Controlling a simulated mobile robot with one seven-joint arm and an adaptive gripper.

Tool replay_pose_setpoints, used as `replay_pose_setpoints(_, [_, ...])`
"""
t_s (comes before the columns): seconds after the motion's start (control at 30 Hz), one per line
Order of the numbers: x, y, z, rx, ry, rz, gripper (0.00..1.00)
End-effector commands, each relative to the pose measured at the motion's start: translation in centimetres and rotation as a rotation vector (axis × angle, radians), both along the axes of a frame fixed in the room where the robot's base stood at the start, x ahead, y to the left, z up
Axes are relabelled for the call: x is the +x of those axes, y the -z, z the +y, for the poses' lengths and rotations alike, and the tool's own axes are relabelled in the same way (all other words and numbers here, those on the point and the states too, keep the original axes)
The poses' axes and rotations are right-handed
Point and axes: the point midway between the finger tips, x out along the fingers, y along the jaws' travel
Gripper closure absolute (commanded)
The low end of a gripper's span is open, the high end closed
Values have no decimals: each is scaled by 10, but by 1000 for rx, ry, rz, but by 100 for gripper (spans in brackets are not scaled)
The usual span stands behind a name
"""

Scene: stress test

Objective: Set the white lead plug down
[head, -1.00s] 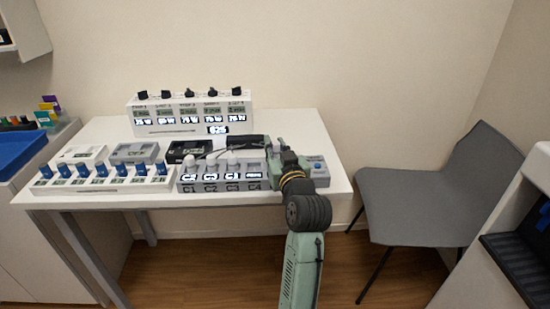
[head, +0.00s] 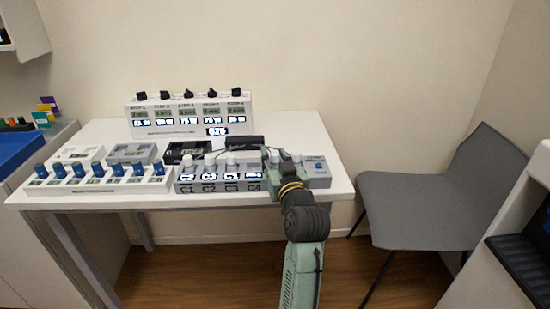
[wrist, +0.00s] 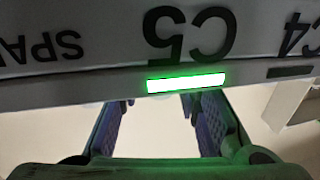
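The grey socket strip (head: 222,187) with labels C2 to C4 lies along the table's front edge, with several white plugs (head: 210,159) standing on it. My gripper (head: 284,158) is at the strip's right part, beside C4. In the wrist view its two fingers (wrist: 160,110) stand apart with a pale gap between them. The strip's face (wrist: 110,50), marked C5 and upside down, covers the fingertips. A green light (wrist: 186,83) glows under C5. I cannot make out a white plug between the fingers.
A white strip with blue plugs (head: 78,170) is at the left. A white panel with black knobs (head: 190,112) stands at the back, with a black block (head: 245,141) before it. A grey box (head: 317,181) is right of my gripper. A grey chair (head: 420,202) stands right of the table (head: 290,125).

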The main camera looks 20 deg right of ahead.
Motion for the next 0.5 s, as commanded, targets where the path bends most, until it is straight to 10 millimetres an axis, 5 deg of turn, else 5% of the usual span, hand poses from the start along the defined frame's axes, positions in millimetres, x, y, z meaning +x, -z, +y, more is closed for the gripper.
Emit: replay_pose_setpoints(0.5, [-7,-2,0,1,2,-1,61])
